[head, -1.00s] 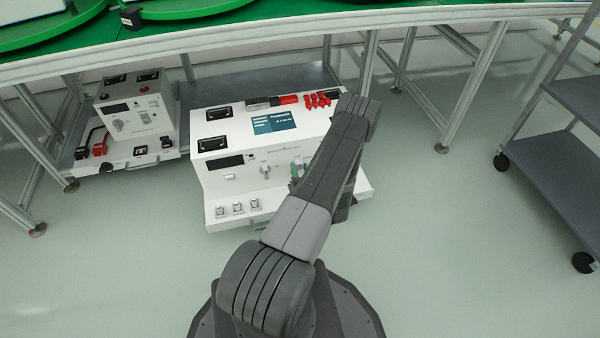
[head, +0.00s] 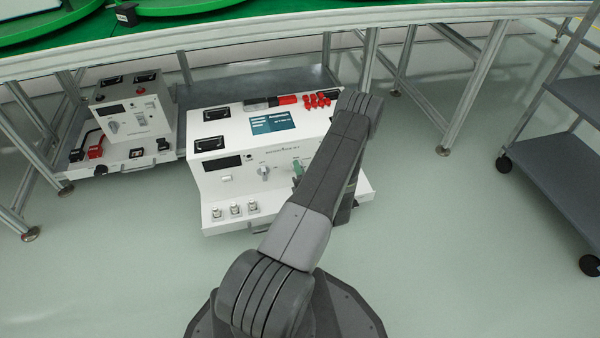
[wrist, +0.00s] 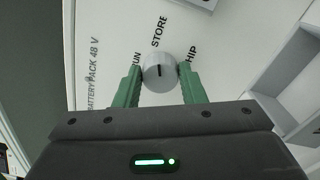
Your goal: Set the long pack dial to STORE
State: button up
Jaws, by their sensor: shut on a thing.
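The long pack (head: 215,180) is the large white unit with a blue screen, low beneath the green-topped table. In the wrist view its dial (wrist: 159,73) is a round grey knob with a short dark mark. RUN is lettered on its left, STORE (wrist: 159,32) above it and SHIP on its right. The mark runs upright, roughly in line with STORE; I cannot tell which end points. My gripper (wrist: 160,84) is shut on the dial, with a green finger on each side. In the head view my arm hides most of the gripper and the held dial.
Another knob (head: 264,171) is on the same front face, left of my gripper. A smaller white unit (head: 135,120) stands to the left on the shelf. Table legs (head: 470,90) and a grey cart (head: 560,165) are at right. The floor in front is clear.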

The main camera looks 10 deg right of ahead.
jog(key=shift+m, duration=0.3)
dwell(0.4)
jog(key=o, duration=1)
jog(key=shift+c, duration=0.2)
jog(key=s+p, duration=0.3)
jog(key=s, duration=1)
jog(key=shift+s+d, duration=0.25)
jog(key=shift+s, duration=0.15)
jog(key=w+b, duration=0.3)
jog(key=w, duration=1.1)
jog(key=shift+a, duration=0.25)
